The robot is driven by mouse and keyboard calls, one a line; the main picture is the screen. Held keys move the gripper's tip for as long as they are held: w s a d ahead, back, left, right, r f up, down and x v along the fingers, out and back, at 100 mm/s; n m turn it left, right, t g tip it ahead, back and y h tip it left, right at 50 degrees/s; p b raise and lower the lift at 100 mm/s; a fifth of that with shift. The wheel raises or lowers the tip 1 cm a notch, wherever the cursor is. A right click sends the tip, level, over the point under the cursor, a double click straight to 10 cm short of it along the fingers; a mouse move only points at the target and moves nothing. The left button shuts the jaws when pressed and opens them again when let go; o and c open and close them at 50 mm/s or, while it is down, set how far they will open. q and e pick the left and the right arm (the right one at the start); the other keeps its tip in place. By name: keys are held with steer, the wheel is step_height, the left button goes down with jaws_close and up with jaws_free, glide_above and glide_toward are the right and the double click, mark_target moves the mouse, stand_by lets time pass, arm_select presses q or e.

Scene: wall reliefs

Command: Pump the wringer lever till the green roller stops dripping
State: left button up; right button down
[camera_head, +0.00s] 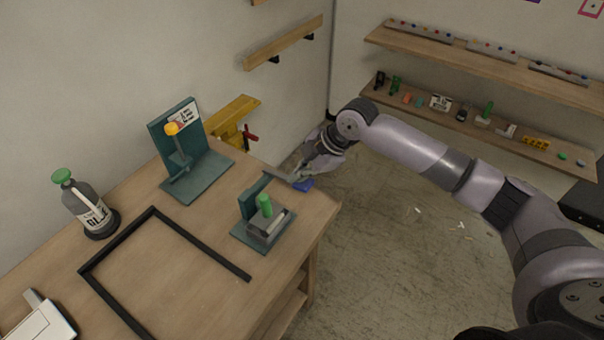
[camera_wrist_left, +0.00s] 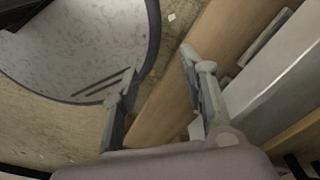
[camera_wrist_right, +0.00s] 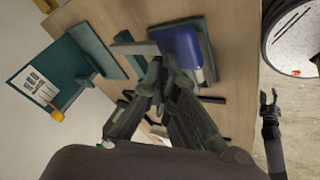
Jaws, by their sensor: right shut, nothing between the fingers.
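I cannot make out drips. A blue piece (camera_head: 304,184), perhaps the lever's grip, shows just beyond it, and large in the right wrist view (camera_wrist_right: 181,46). My right gripper (camera_head: 299,176) is shut and empty beside the blue piece; I cannot tell whether they touch. In the right wrist view its fingertips (camera_wrist_right: 158,72) are just below the blue piece. My left gripper (camera_wrist_left: 160,65) is open and empty near the bench edge.
A teal stand with a yellow knob (camera_head: 172,128) and a green-capped bottle (camera_head: 85,208) stand at the back of the bench. A black frame (camera_head: 200,240) lies in front. Shelves (camera_head: 480,128) hold small items at right. The floor (camera_head: 400,260) beside the bench is mostly clear.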

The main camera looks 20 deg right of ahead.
steer(key=shift+w+a+r+p, duration=0.1)
steer(key=shift+w+r+p, duration=0.05)
steer(key=shift+r+p, duration=0.35)
steer(key=shift+w+a+r+p, duration=0.1)
steer(key=shift+r+p, duration=0.15)
steer(key=shift+r, duration=0.35)
steer(key=r+p, duration=0.3)
steer(key=w+r+p, duration=0.1)
steer(key=r, duration=0.1)
steer(key=shift+a, duration=0.35)
steer(key=shift+f, duration=0.1)
